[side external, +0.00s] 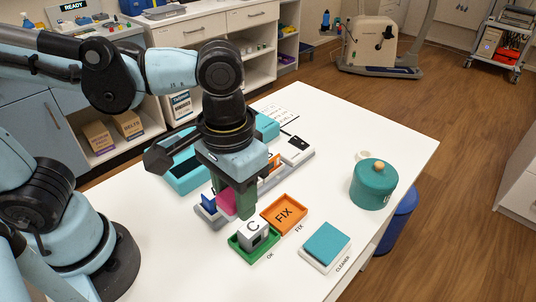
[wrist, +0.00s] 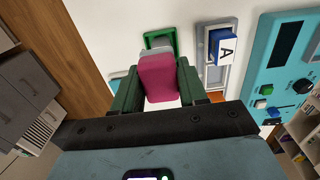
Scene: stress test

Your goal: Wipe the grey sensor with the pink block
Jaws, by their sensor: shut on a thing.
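My gripper (side external: 234,207) has green fingers and is shut on the pink block (side external: 226,203), above the white table. In the wrist view the pink block (wrist: 157,80) sits between both fingers and points away from the camera. The grey sensor (side external: 254,232), marked C, stands in the green OK tray (side external: 241,249), close in front of my gripper in the side view. In the wrist view a grey piece (wrist: 156,50), likely the sensor, shows just past the pink block's end, mostly hidden by it. I cannot tell whether they touch.
The empty orange FIX tray (side external: 297,224) and the teal cleaner pad (side external: 326,240) lie right of the green tray. A blue block marked A (wrist: 226,50) is in a grey rack. A teal lidded jar (side external: 373,186) stands farther right. A teal device (side external: 187,178) is behind my gripper.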

